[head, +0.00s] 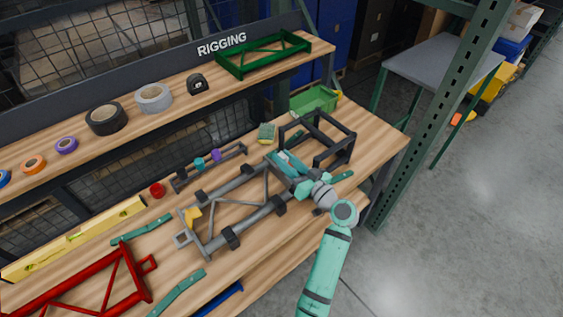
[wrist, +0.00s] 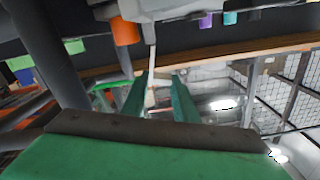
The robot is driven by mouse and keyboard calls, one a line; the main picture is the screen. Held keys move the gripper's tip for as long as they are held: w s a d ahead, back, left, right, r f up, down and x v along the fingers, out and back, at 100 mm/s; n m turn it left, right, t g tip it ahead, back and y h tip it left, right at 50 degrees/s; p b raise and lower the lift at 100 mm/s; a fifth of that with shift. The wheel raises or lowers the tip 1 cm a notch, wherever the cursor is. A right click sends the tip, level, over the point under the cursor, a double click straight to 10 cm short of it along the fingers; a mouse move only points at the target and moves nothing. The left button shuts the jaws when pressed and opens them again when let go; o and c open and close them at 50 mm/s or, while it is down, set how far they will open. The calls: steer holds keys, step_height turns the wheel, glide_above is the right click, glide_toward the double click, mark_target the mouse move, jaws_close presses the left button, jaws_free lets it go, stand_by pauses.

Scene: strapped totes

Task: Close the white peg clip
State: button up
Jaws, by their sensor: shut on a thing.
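My gripper (head: 281,158) is at the far right end of the grey tube frame (head: 243,222), beside a black open box frame (head: 330,142). In the wrist view its two teal fingers (wrist: 160,77) stand a little apart, with a thin pale rod (wrist: 152,68) between the tips. The rod hangs from a whitish block (wrist: 165,9) at the top of the picture, which looks like the white peg clip. My gripper is shut on this pale part; the exact contact is hard to see. In the head view the clip is hidden by my gripper or too small to tell.
A red frame (head: 123,275), a yellow level (head: 95,228) and teal bars (head: 176,292) lie on the wooden bench at left. A green bin (head: 315,99) stands behind the black frame. Tape rolls (head: 106,118) line the shelf. A green upright (head: 430,115) stands at right.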

steer(key=shift+w+d+f+m, duration=0.1)
steer(key=shift+w+d+m, duration=0.1)
steer(key=shift+m, duration=0.4)
steer(key=shift+w+d+m, duration=0.1)
steer(key=shift+w+m, duration=0.1)
steer(key=shift+m, duration=0.4)
steer(key=shift+d+m, duration=0.2)
steer(key=shift+m, duration=0.2)
steer(key=o, duration=0.9)
steer(key=shift+d, duration=0.1)
steer(key=shift+o, duration=0.2)
